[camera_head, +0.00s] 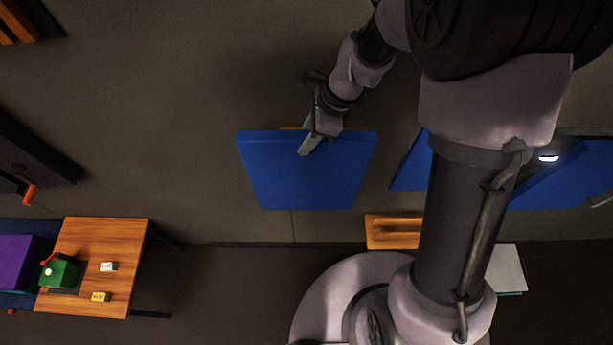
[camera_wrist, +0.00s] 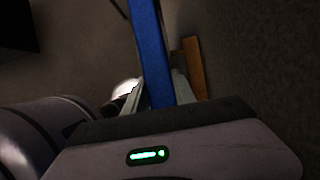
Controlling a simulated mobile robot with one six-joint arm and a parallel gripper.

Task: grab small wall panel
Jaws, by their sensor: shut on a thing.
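The small wall panel (camera_head: 305,180) is a flat blue board in the middle of the head view, in front of the grey wall. My gripper (camera_head: 310,143) is at its top edge, with one finger showing over the panel's front face. In the wrist view the panel shows edge-on as a blue strip (camera_wrist: 151,50) running up from between the fingers. My gripper (camera_wrist: 158,92) is shut on the panel there, one finger on each side. The far finger is hidden behind the panel in the head view.
A wooden piece (camera_wrist: 193,68) stands close beside the panel in the wrist view. More blue panels (camera_head: 565,178) are at the right, partly behind my arm. A wooden block (camera_head: 393,231) sits lower right of the panel. A wooden table (camera_head: 120,250) with small items stands at the lower left.

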